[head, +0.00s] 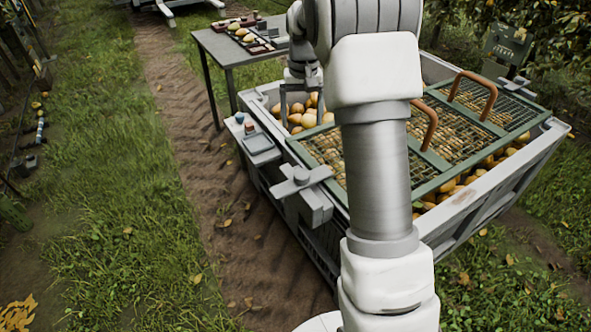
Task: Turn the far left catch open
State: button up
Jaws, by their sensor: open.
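A large grey bin (488,193) full of pears stands at right centre, with a green-framed mesh lid (440,179) over much of it. A grey catch (303,183) with a bar-shaped knob sits on the bin's near left side. I cannot make out the far left catch; my arm and gripper cover part of that side. My gripper (301,108) points down at the bin's far left part, its fingers apart over or beside uncovered pears (296,119). I see nothing held between them. I cannot tell if the fingers touch anything.
The lid carries two brown handles (473,86). A small ledge with a grey tray (258,144) juts from the bin's left side. A table (227,53) with pears and dark trays stands behind. Grass and a dirt track lie free at left.

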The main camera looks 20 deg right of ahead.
send_near(302, 173)
notch_tip(302, 173, down, 10)
jog(key=b, duration=0.6)
jog(key=shift+w+r, duration=0.1)
jog(key=shift+w, duration=0.05)
grip_shut()
